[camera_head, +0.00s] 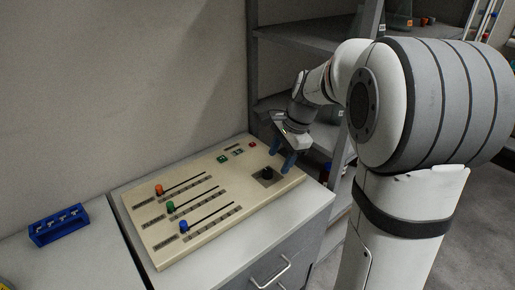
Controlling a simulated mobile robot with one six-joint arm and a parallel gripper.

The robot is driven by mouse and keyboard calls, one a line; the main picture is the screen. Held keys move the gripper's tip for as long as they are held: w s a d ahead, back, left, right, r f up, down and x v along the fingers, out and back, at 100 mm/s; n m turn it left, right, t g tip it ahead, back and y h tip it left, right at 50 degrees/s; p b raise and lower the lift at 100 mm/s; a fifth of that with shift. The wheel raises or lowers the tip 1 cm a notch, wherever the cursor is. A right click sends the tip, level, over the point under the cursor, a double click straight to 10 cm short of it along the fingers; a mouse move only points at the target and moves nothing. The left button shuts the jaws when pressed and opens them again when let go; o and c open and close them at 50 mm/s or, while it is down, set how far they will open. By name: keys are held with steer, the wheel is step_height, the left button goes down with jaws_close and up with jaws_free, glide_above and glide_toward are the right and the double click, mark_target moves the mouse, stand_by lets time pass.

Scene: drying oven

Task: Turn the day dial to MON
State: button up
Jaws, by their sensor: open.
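The control panel (232,213) is a cream slab lying on the grey cabinet top. A small black dial (267,173) sits on a dark square plate at the panel's right end. It is the only round knob I see, and its pointer and labels are too small to read. My gripper (281,162) has blue fingers pointing down. It is open, just above and right of the dial, with nothing visible between the fingers. I cannot tell whether a finger touches the panel.
The panel also has three slots with an orange knob (159,190), a green knob (170,206) and a blue knob (183,225). A blue rack (58,225) stands at left. A grey shelf (300,30) rises behind my arm.

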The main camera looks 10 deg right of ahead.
mark_target(268, 171)
steer(key=w+d+f+m+y, duration=0.1)
steer(key=w+d+f+m, duration=0.1)
steer(key=w+f+m, duration=0.55)
steer(key=shift+n, duration=0.55)
steer(key=a+f, duration=0.1)
steer(key=w+f, duration=0.1)
steer(key=f, duration=0.1)
steer(key=w+a+f+b, duration=0.1)
steer(key=f, duration=0.1)
steer(key=shift+w+a+f, duration=0.2)
steer(key=shift+a+f, duration=0.05)
steer(key=shift+a, duration=0.1)
steer(key=c, duration=1)
